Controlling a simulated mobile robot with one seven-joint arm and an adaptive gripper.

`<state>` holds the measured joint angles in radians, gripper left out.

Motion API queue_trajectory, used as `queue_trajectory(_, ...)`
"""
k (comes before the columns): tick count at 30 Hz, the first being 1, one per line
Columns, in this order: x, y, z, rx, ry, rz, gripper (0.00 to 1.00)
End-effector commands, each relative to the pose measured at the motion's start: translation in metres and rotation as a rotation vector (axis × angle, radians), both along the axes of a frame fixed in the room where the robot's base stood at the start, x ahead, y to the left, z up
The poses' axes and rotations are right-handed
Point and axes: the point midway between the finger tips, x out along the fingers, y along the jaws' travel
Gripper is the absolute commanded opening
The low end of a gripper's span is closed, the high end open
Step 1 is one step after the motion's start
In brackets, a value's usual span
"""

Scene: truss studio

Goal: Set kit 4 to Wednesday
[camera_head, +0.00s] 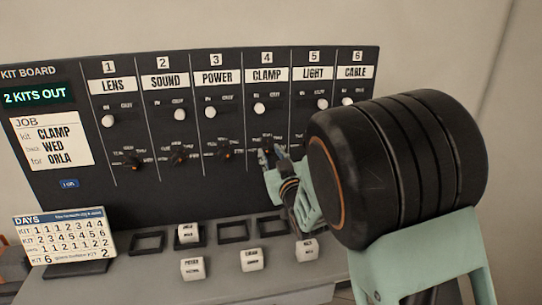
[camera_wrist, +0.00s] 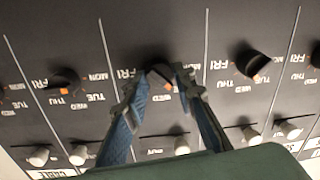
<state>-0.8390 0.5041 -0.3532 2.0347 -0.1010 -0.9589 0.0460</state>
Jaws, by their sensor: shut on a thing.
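The kit board (camera_head: 160,190) stands dark and upright, with columns numbered 1 to 6. Kit 4 is the CLAMP column (camera_head: 267,75), with a day dial (camera_head: 268,147) below a white slide knob (camera_head: 267,107) that sits at the left of its slot. My gripper (camera_head: 270,153) is at this dial and partly hides it. In the wrist view, which is upside down, the gripper's two fingers (camera_wrist: 159,80) are shut on the black dial (camera_wrist: 158,73). The dial's orange mark (camera_wrist: 168,86) points near the WED label (camera_wrist: 171,97). The fingers hide some neighbouring day labels.
The neighbouring LIGHT dial (camera_wrist: 64,80) and POWER dial (camera_wrist: 252,66) are close on either side. A job card (camera_head: 54,140) reads CLAMP, WED, ORLA. A days card (camera_head: 62,233) stands at lower left. White blocks, including one (camera_head: 251,259), and empty frames lie on the ledge below.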

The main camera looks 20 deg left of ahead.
Motion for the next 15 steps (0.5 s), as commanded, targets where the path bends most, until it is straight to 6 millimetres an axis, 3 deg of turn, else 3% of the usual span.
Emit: queue_trajectory(15, 0.0011, -0.002, -0.0075, 0.274, 0.161, -0.001, 0.0)
